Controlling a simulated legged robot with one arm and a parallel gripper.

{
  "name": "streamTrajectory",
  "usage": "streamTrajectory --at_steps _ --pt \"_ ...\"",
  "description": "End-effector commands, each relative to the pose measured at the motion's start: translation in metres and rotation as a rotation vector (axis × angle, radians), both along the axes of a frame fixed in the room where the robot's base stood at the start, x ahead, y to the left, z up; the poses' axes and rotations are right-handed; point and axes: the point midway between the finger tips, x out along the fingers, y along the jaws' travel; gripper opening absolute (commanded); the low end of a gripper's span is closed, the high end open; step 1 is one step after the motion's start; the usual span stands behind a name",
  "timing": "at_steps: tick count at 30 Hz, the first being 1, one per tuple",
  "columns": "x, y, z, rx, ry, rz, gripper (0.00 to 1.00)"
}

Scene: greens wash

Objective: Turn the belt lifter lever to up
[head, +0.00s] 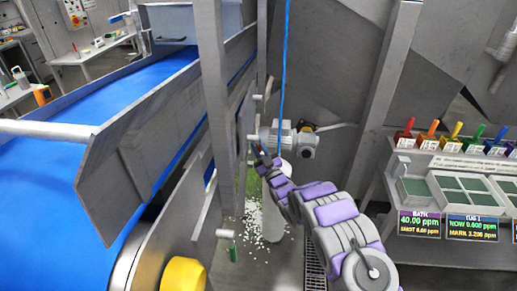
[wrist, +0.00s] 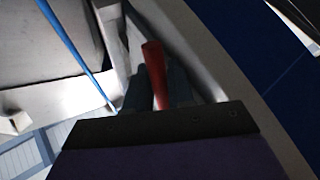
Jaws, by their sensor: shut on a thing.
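A red lever handle (wrist: 153,62) stands between the two dark fingers of my gripper (wrist: 158,88) in the wrist view. The fingers are shut on it, and the dark gripper body hides its lower end. In the head view my gripper (head: 265,157) is at the end of my purple and grey arm, close to the conveyor frame and just below a grey motor. The red handle is too small or hidden to make out there, and I cannot read any up or down marking.
A blue conveyor belt (head: 95,115) with grey side plates fills the left. A grey motor (head: 297,139) and a blue cord (head: 284,70) are by my gripper. A green-handled lever (head: 232,248) stands low in front. A bench with coloured-handled tools (head: 430,135) is at right.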

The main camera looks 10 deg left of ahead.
Motion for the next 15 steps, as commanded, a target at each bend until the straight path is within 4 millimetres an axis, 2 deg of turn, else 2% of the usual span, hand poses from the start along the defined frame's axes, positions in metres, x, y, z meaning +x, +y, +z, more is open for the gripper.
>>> streamTrajectory --at_steps 7,8,12,15 --pt "0.0002 -0.0003 -0.0006 -0.001 0.002 -0.001 0.0" --pt "0.0001 -0.0003 -0.0006 -0.001 0.002 -0.001 0.24" --pt "0.0 -0.0002 -0.0004 0.0 0.001 0.0 0.37" --pt "-0.0002 -0.0002 0.0 0.0 0.001 0.0 0.39"
